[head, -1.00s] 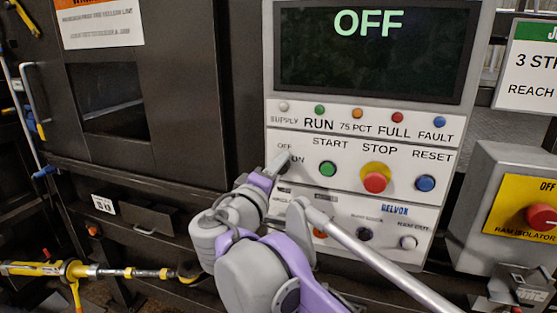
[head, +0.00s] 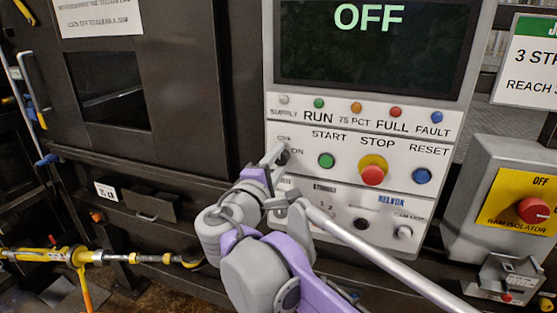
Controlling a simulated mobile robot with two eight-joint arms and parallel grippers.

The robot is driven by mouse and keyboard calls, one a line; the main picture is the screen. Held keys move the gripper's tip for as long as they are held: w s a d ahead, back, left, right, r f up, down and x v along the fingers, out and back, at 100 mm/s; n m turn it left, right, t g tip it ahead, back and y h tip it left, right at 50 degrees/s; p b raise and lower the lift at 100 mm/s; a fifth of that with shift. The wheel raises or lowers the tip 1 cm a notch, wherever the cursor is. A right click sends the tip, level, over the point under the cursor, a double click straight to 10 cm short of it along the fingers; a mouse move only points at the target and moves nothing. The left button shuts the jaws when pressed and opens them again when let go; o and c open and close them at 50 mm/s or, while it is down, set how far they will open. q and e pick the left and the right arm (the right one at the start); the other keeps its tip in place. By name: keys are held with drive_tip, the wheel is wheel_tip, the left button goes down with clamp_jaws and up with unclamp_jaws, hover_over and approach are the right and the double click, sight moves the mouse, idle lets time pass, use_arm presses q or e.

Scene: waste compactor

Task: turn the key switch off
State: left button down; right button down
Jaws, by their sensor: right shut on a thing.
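The control panel (head: 455,118) stands in front of me with a dark display (head: 375,60) that reads OFF. The key switch (head: 284,156) sits at the panel's left side, by small OFF and ON labels. My right gripper (head: 274,156) reaches up to it from below and is shut on it. The gripper and arm hide most of the switch, so I cannot tell its exact position. My left gripper is not in view.
Green START (head: 326,161), red STOP (head: 372,175) and blue RESET (head: 422,176) buttons lie right of the switch. A grey box with a red ram isolator knob (head: 533,211) stands at the right. A yellow tool (head: 70,256) is at lower left.

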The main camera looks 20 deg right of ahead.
drive_tip(key=shift+r, duration=0.1)
drive_tip(key=shift+c, duration=2.2)
unclamp_jaws()
drive_tip(key=b+v, duration=0.1)
drive_tip(key=v, duration=0.9)
drive_tip(key=shift+s+a, duration=0.2)
drive_tip(key=shift+s, duration=0.15)
